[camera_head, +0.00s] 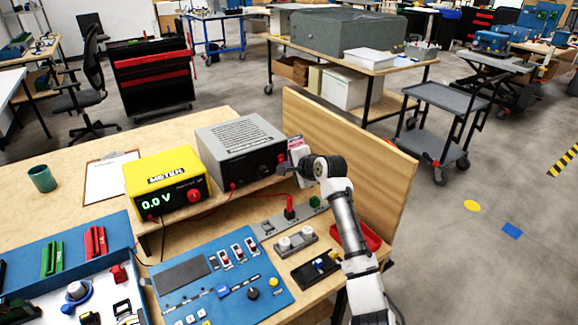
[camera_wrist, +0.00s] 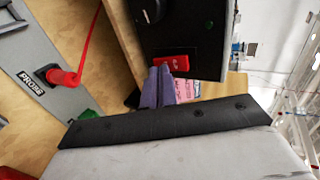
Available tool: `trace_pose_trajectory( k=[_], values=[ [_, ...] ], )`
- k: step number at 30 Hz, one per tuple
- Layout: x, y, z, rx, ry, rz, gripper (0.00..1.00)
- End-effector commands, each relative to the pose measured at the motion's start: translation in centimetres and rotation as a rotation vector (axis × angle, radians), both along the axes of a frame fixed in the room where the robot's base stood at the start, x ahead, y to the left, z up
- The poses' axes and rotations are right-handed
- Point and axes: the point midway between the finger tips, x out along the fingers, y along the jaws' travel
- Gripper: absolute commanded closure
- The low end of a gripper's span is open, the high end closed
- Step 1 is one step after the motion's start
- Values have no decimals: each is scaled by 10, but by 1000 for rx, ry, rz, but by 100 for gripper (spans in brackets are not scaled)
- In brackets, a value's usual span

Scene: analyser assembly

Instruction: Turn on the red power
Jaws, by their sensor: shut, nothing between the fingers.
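A grey box (camera_head: 238,140) with a black front panel stands on the raised wooden shelf. In the wrist view, a red rocker switch (camera_wrist: 172,62) sits near the bottom edge of that black panel (camera_wrist: 205,45). My gripper (camera_head: 284,170) is at the right end of the panel in the head view and hides the switch there. In the wrist view, my gripper's two fingertips (camera_wrist: 158,70) are together and empty, right at the switch's lower edge. I cannot tell whether they touch it. The switch's on or off position is not clear.
A yellow meter (camera_head: 165,180) reading 0.0 V stands left of the grey box. A red probe (camera_head: 289,207) stands upright in front, with a red cable. A blue control panel (camera_head: 215,285) lies nearer. A wooden board (camera_head: 345,145) borders the bench's right side.

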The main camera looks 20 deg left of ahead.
Motion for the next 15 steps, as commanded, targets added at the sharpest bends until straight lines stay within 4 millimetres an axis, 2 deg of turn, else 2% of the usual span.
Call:
trace_pose_trajectory(
  k=[9, 15],
  values=[
    [2, 5, -8, 65, -47, 1, 100],
    [3, 4, -3, 59, -47, 0, 100]
  ],
)
